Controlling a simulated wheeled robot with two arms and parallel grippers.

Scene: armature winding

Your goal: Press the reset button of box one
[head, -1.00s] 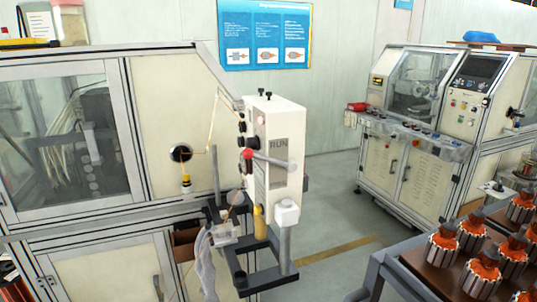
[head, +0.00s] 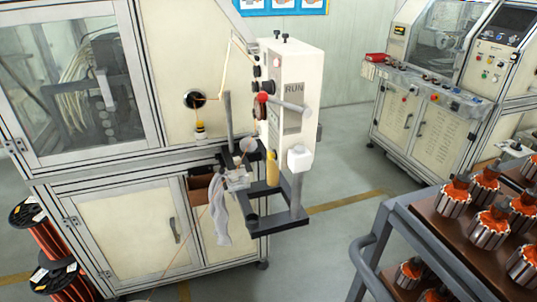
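A white control box (head: 292,75) marked RUN stands at the front of the cream winding machine (head: 205,50). Its left edge carries several small dark knobs or buttons and a red one (head: 263,98). I cannot tell which is the reset button, and no label "one" is legible. A grey bar sticks out to the right from near the red one. Neither of my grippers shows in the head view.
A cart (head: 405,218) with several orange and silver armatures stands at the lower right. Another machine (head: 425,125) stands at the back right. Wire spools (head: 45,250) are at the lower left. Grey floor lies open between the machines.

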